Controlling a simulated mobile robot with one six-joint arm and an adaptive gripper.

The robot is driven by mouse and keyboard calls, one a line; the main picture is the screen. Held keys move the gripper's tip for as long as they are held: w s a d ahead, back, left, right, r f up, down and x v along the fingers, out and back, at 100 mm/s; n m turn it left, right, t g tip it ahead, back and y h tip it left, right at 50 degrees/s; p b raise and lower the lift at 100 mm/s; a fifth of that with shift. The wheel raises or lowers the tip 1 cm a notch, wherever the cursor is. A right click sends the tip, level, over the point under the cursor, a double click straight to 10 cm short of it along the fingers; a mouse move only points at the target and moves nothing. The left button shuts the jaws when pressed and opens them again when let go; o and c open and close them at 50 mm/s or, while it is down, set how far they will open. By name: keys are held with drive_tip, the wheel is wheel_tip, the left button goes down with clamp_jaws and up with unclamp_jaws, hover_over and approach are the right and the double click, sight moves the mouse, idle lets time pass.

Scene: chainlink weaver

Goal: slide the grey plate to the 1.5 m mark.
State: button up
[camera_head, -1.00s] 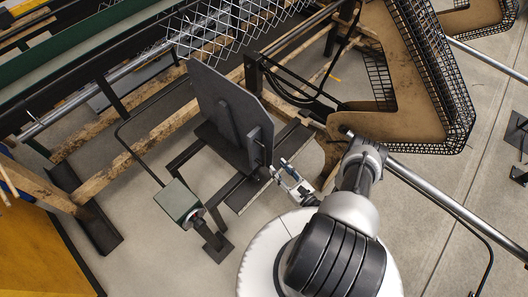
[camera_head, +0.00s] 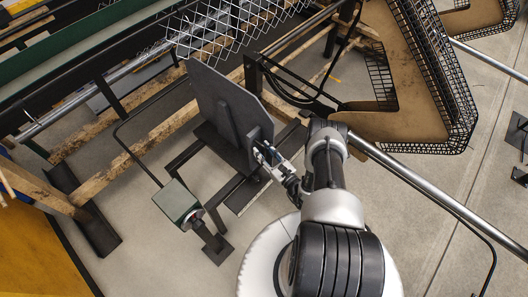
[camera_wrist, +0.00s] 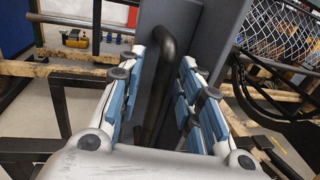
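The grey plate (camera_head: 228,112) stands upright, tilted in the picture, on a dark metal frame in the head view. It has a raised rib and a dark handle on its near side. In the wrist view the plate (camera_wrist: 217,30) rises behind the dark bent handle (camera_wrist: 167,75). My gripper (camera_head: 266,155) is at the plate's lower right edge. In the wrist view its blue-padded fingers (camera_wrist: 165,95) are apart, one on each side of the handle. The handle does not look clamped. No 1.5 m mark can be made out.
A green-topped box (camera_head: 176,201) stands left of the plate's frame. A wire-edged tan guard (camera_head: 405,95) and a long metal pipe (camera_head: 420,185) are to the right. Chain-link mesh (camera_head: 215,28) lies behind the plate. Wooden beams (camera_head: 130,155) run at left.

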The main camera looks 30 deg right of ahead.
clamp_jaws()
idle(0.6)
